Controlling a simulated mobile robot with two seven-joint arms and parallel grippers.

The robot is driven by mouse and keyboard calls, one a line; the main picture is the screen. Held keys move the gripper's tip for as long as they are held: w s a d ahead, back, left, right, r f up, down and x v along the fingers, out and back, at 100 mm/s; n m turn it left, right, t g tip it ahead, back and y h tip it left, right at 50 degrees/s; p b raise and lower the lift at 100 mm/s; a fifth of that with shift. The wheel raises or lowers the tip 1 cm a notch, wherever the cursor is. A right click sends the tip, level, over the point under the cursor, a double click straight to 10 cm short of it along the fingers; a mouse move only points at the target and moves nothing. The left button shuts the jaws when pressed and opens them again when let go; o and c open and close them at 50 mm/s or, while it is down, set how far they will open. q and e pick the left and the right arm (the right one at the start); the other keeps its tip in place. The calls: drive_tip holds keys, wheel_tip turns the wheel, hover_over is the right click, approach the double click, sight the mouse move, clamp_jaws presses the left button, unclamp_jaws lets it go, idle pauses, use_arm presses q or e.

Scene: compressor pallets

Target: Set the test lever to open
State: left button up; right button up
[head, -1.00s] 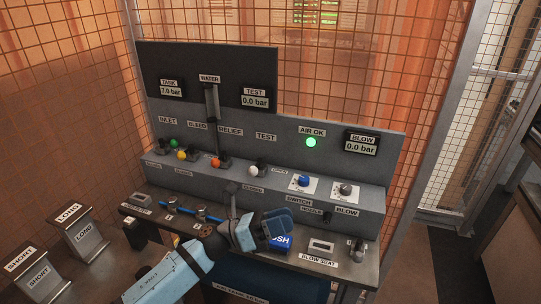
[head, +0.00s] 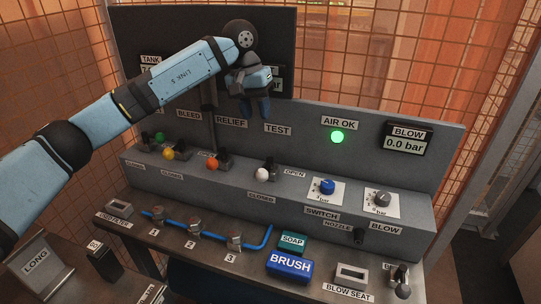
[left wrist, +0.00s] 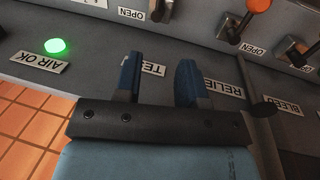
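The test lever with its white ball knob (head: 262,174) stands on the grey console below the TEST label (head: 278,129). Its knob tips down toward the CLOSED label (head: 262,197); the OPEN label (head: 294,173) is at its upper right. In the left wrist view only the lever's dark part (left wrist: 162,9) shows at the top edge. My left gripper (head: 255,108) hangs in front of the upper panel, above and apart from the lever. In the left wrist view its blue fingers (left wrist: 160,78) are spread with nothing between them. My right gripper is out of view.
The orange (head: 212,163) and yellow (head: 168,154) lever knobs stand left of the test lever. Blue (head: 327,187) and grey (head: 382,198) dials are to its right. The bench in front holds a blue pipe with several valves, a SOAP block (head: 293,242) and a BRUSH block (head: 290,265).

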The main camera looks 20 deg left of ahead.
sight(268, 162)
use_arm(q)
drive_tip(key=d+f, duration=0.1)
drive_tip(key=f, duration=0.3)
drive_tip(key=d+f, duration=0.1)
drive_tip(key=f, duration=0.3)
drive_tip(key=d+f, duration=0.1)
drive_tip(key=f, duration=0.4)
drive_tip(key=shift+s, duration=0.15)
drive_tip(key=shift+a, duration=0.1)
clamp_jaws()
